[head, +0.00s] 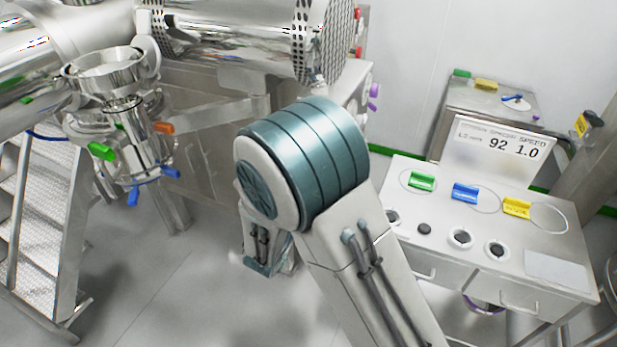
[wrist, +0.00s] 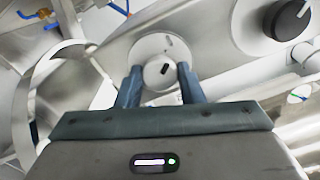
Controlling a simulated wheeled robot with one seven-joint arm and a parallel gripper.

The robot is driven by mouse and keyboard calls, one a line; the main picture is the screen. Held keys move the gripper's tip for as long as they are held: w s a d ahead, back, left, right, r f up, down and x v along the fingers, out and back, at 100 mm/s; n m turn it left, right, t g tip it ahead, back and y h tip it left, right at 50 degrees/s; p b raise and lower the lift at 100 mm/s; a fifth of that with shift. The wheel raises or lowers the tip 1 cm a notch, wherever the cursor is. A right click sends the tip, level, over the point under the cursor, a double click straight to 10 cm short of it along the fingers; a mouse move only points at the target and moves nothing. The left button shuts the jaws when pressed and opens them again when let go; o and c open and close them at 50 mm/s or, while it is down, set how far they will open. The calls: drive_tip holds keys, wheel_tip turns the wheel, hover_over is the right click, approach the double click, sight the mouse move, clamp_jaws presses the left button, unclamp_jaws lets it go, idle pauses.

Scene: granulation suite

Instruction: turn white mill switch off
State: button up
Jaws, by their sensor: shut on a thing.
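The white mill switch (wrist: 158,76) shows in the wrist view as a round pale knob with a dark slanted mark, on a round light plate (wrist: 150,45). My gripper (wrist: 159,69) has its two blue fingers on either side of the knob, shut on it. In the head view my arm bends away from the camera and hides the gripper and the switch.
A black knob (wrist: 287,19) sits right of the switch. In the head view a control desk (head: 560,270) with a display (head: 505,145) stands at right, steel vessels (head: 235,40) at the back, metal stairs (head: 40,240) at left. Floor (head: 150,300) between is clear.

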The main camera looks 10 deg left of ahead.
drive_tip(key=shift+n+p, duration=0.3)
drive_tip(key=shift+n, duration=0.1)
drive_tip(key=o, duration=1)
drive_tip(key=b+v, duration=0.3)
drive_tip(key=v, duration=1)
drive_tip(key=shift+s+a, duration=0.2)
drive_tip(key=shift+s, duration=0.15)
